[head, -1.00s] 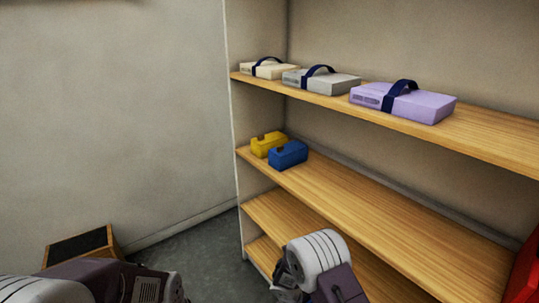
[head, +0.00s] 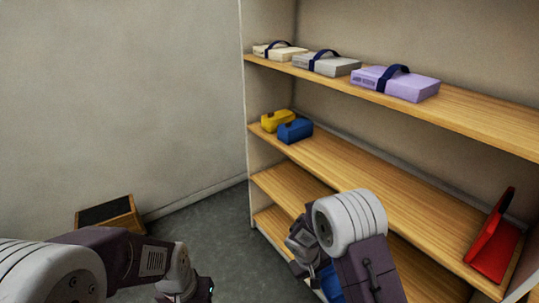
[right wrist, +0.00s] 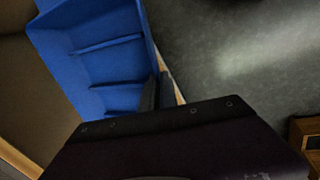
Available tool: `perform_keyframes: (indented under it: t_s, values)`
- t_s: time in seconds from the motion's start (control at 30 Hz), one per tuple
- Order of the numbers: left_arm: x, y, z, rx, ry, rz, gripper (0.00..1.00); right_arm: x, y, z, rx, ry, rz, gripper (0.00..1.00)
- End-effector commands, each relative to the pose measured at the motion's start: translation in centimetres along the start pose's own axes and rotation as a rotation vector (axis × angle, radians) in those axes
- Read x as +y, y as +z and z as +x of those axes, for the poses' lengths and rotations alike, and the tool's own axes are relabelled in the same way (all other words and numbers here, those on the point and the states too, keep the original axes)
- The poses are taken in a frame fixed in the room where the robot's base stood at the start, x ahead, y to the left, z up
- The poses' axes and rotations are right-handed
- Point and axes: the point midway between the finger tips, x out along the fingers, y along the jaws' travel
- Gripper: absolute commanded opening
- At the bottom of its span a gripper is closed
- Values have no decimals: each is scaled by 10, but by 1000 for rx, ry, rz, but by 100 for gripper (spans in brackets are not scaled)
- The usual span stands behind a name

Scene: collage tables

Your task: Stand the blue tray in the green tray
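The blue tray (right wrist: 95,50) fills the upper left of the right wrist view, with its ribbed, divided inside showing. The dark fingers of my right gripper (right wrist: 157,92) are closed at its edge and hold it. In the head view a small part of the blue tray (head: 330,283) shows below my right wrist. My left gripper (head: 203,288) is at the bottom of the head view, partly cut off, and its fingers are unclear. I see no green tray in either view.
A wooden shelf unit (head: 390,195) stands ahead to the right. It bears several strapped cases, a yellow box (head: 276,120), a blue box (head: 295,130) and a red object (head: 495,240). A wooden crate (head: 122,222) is on the floor at left. Grey floor (head: 215,230) between is clear.

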Motion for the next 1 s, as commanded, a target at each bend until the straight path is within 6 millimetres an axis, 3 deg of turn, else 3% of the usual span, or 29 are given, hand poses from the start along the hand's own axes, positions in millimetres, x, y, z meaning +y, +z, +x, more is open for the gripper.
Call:
perform_keyframes:
  t_s: [0.03,0.2,0.33,0.5,1.0]
  values:
    - [0,-2,-15,0,0,0,25,13,6,-25,-8,2,42,0]
    - [1,-4,-43,0,0,0,25,43,36,-85,-59,-5,202,0]
    - [1,-6,-56,0,0,0,25,56,58,-116,-94,-15,298,0]
    - [1,-6,-57,0,0,0,25,59,68,-124,-111,-21,338,0]
    - [1,-6,-56,0,0,0,25,58,67,-123,-110,-21,335,0]
